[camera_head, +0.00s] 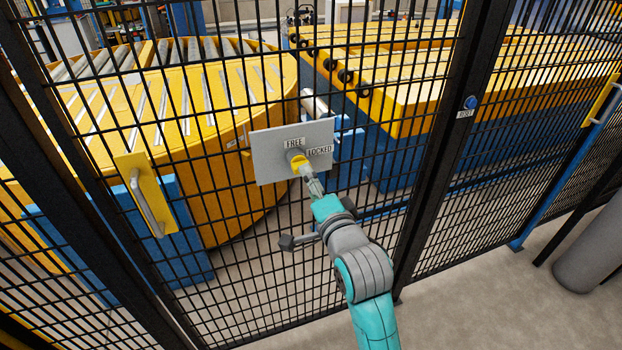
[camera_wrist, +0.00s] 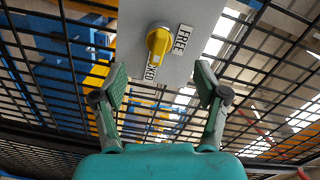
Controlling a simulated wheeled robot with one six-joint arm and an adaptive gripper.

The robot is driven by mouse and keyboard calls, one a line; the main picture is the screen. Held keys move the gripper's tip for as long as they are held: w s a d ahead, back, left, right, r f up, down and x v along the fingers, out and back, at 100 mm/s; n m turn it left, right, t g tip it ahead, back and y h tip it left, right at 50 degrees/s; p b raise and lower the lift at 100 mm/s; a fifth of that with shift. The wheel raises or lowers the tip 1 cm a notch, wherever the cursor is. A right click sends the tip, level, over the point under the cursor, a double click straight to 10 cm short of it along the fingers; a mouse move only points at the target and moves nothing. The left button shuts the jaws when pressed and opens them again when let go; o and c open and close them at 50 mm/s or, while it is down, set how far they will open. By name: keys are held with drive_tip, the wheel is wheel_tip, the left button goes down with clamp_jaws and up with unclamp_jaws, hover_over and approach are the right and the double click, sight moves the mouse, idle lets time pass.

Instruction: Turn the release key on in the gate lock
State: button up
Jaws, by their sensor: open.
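The release key (camera_head: 298,161) is a yellow key in a round grey lock on a grey plate (camera_head: 268,143) fixed to the black mesh gate. The plate carries the labels FREE (camera_head: 294,143) and LOCKED (camera_head: 320,151). In the wrist view the yellow key (camera_wrist: 158,42) is ahead of my gripper, with FREE (camera_wrist: 181,39) beside it and the LOCKED label partly hidden behind it. My gripper (camera_wrist: 161,78) is open, its two fingers apart and nothing between them. In the head view my gripper (camera_head: 312,182) is right in front of the key, partly overlapping it.
A yellow plate with a handle (camera_head: 148,195) is on the gate to the left. A blue reset button (camera_head: 470,102) is on the black post to the right. Yellow and blue roller conveyors (camera_head: 400,60) stand behind the mesh. A grey cylinder (camera_head: 590,250) stands at the right.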

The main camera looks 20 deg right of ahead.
sight(299, 162)
drive_tip(key=w+n, duration=0.3)
drive_tip(key=n, duration=0.2)
drive_tip(key=w+n+g, duration=0.1)
drive_tip(key=w+n, duration=0.1)
drive_tip(key=n, duration=0.2)
drive_tip(key=w+n, duration=0.3)
drive_tip(key=n, duration=0.2)
drive_tip(key=shift+w+n, duration=0.3)
drive_tip(key=shift+w, duration=0.05)
clamp_jaws()
drive_tip(key=m+y, duration=0.1)
drive_tip(key=m, duration=0.3)
drive_tip(key=shift+d+f, duration=0.1)
drive_tip(key=shift+m, duration=0.6)
drive_tip(key=shift+f, duration=0.1)
